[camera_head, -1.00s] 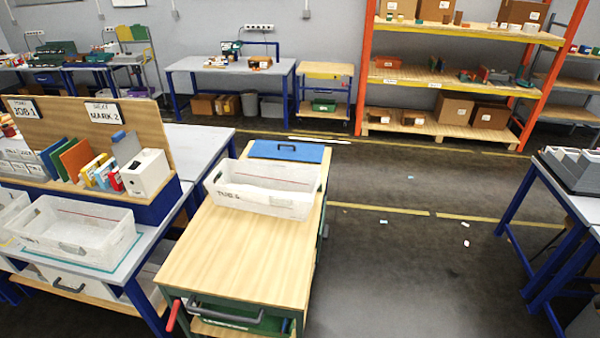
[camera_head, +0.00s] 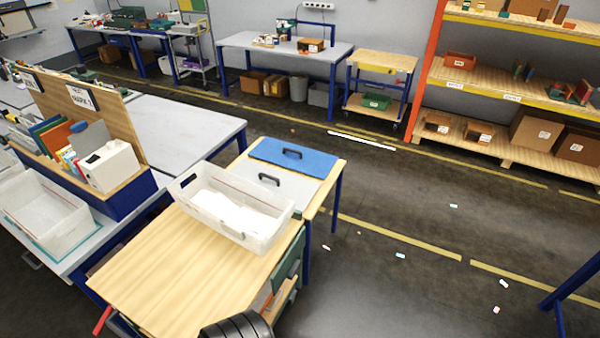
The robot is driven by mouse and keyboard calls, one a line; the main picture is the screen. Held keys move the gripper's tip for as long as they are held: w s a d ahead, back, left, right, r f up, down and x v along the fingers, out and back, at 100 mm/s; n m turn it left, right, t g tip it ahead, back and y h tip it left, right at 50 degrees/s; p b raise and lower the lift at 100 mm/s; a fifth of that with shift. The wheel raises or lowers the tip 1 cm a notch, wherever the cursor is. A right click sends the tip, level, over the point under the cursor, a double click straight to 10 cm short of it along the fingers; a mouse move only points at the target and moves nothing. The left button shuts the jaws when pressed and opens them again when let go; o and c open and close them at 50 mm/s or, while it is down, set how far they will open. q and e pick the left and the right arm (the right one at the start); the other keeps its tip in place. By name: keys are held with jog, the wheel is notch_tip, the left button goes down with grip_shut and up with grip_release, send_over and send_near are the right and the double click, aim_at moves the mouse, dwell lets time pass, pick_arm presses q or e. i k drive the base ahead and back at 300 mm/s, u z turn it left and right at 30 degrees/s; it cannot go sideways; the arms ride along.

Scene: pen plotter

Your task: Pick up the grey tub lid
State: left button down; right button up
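The grey tub lid (camera_head: 282,186) lies flat on the far part of the wooden-topped bench. It is a light grey panel with a dark handle (camera_head: 269,179) on top. A blue lid (camera_head: 295,154) with a similar dark handle lies just beyond it. A translucent white tub (camera_head: 247,240) stands on the near side of the grey lid and hides part of its near edge. I see no gripper fingers in the head view. A dark ribbed part, likely of my own arm, shows at the bottom edge.
The bench's wooden top (camera_head: 165,272) is bare in front of the tub. At left, a table holds another white tub (camera_head: 45,215) and a rack (camera_head: 128,190) with books and a white box. Open floor (camera_head: 400,290) lies to the right, with small scraps on it.

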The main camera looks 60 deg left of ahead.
aim_at(301, 190)
jog(key=i, duration=1.9)
jog(key=u, duration=3.45)
jog(key=i, duration=1.2)
jog(key=u, duration=0.05)
